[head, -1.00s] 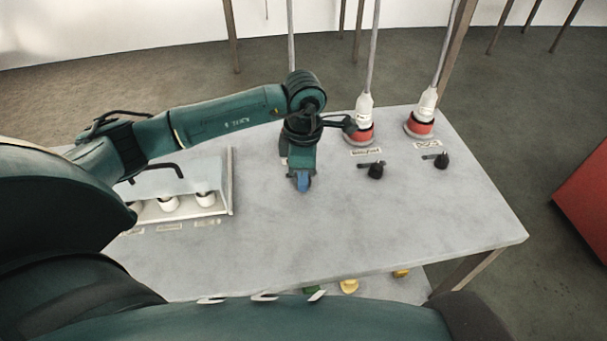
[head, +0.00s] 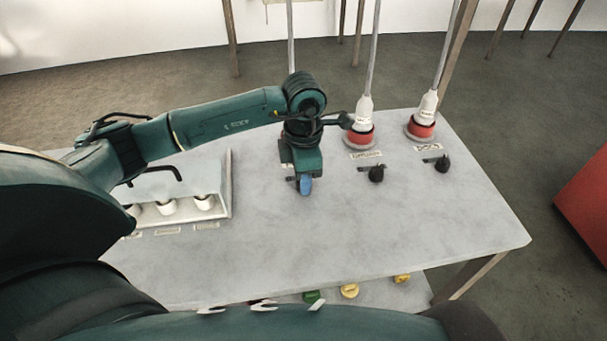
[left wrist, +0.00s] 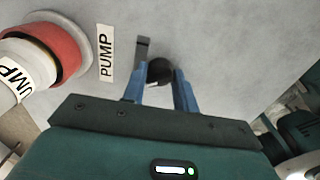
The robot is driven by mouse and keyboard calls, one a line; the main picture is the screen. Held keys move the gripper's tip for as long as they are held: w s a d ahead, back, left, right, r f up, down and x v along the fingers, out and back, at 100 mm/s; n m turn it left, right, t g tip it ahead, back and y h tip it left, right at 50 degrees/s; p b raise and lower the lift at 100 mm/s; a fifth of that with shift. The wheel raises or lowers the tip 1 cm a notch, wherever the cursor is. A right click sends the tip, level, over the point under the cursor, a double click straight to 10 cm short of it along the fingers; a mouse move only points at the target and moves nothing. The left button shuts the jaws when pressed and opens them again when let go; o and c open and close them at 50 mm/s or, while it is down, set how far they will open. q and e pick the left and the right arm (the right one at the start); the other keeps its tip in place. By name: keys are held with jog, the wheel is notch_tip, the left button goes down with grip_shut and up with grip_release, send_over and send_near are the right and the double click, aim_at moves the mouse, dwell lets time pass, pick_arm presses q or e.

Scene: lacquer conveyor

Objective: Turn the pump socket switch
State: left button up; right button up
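The pump socket switch shows in the left wrist view as a round black knob (left wrist: 159,71) with a short dark grey bar (left wrist: 143,47) beside it. A white PUMP label (left wrist: 106,53) lies to its left, near a red socket (left wrist: 62,48) with a white plug (left wrist: 22,68) in it. My left gripper (head: 305,186) points down at the table in the head view. In the wrist view its blue fingers (left wrist: 160,86) are apart, one on each side of the knob; contact is unclear. My arm hides the pump socket in the head view. My right gripper is out of view.
Two more red sockets with plugs (head: 361,134) (head: 421,127) and black switches (head: 376,174) (head: 443,164) stand to the right on the grey table (head: 400,225). A white tray (head: 229,190) with white cups is at left. The table's front middle is clear.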

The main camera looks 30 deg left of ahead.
pick_arm(q)
jog(key=o, duration=0.4)
jog(key=shift+o, duration=0.2)
notch_tip(320, 180, up, 13)
jog(key=shift+b, duration=0.35)
jog(key=shift+r, duration=0.1)
